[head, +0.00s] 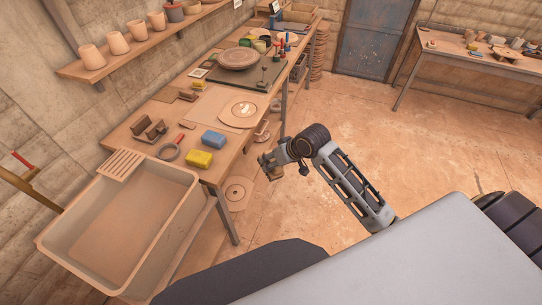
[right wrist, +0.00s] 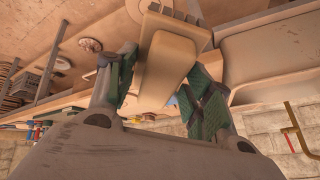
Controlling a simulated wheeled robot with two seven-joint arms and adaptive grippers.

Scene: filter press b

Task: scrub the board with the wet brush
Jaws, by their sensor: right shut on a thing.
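My right gripper (head: 268,165) is in front of the right edge of the workbench, above the floor. In the right wrist view its green-padded fingers (right wrist: 163,85) are shut on a tan, wedge-shaped block, which looks like the brush (right wrist: 167,60). The gripper is apart from the board. My left gripper is not in view.
A large basin (head: 188,178) with a slatted rack (head: 121,164) stands at the left. Blue (head: 213,140) and yellow (head: 198,159) blocks lie near the bench front. The floor to the right is clear.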

